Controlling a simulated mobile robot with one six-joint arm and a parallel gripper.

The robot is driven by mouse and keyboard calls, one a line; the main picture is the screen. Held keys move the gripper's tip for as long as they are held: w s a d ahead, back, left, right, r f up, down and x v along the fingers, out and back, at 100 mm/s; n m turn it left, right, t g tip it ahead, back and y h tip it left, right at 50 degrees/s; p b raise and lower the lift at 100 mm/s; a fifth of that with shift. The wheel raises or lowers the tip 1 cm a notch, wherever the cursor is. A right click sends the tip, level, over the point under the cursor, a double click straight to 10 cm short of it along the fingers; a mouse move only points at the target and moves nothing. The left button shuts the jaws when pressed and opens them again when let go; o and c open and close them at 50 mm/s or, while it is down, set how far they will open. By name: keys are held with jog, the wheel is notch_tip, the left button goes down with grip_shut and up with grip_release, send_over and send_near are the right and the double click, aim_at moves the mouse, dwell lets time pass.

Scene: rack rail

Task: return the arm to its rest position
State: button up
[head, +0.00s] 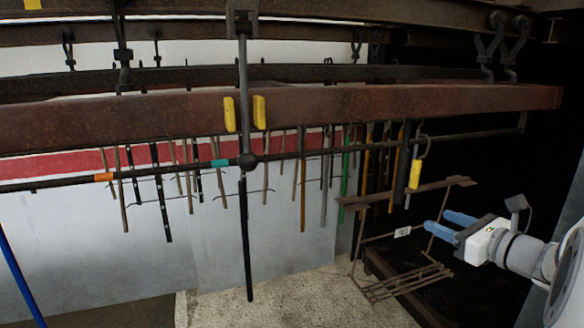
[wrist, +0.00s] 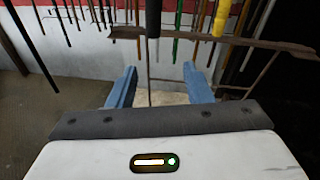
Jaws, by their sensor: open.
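My gripper (head: 437,220) is at the right of the head view, with two blue fingers spread apart and nothing between them. My white wrist and arm run from it to the right edge of the picture. In the wrist view my gripper (wrist: 160,70) shows the same two blue fingers wide apart and empty. A thin dark upright rod shows between them, farther off. The fingers look clear of the rack parts in both views.
A rusty beam (head: 330,112) crosses the head view, with a dark rail (head: 60,184) below it carrying orange and teal bands. Several thin rods hang behind. A brown wire rack (head: 405,283) stands close to my gripper. Pale floor (head: 300,300) is open below.

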jog(key=s+a+f+n+g, duration=0.5)
jog(key=a+n, duration=0.2)
jog(key=a, duration=0.2)
jog(key=s+a+f+n+g, duration=0.4)
jog(key=s+a+n+g, duration=0.15)
jog(key=a+n, duration=0.2)
jog(key=s+f+n+h, duration=0.2)
jog(key=s+n+h, duration=0.1)
jog(key=s+n, duration=0.2)
jog(key=s+f+n+g+h, duration=0.1)
jog(key=s+n+h, duration=0.3)
jog(key=n, duration=0.5)
jog(key=shift+s+d+f+n, duration=0.15)
jog(key=shift+s+f+n, duration=0.2)
jog(key=shift+s+f, duration=0.35)
jog(key=shift+w+f+g, duration=0.15)
jog(key=shift+g, duration=0.1)
jog(key=shift+c, duration=0.5)
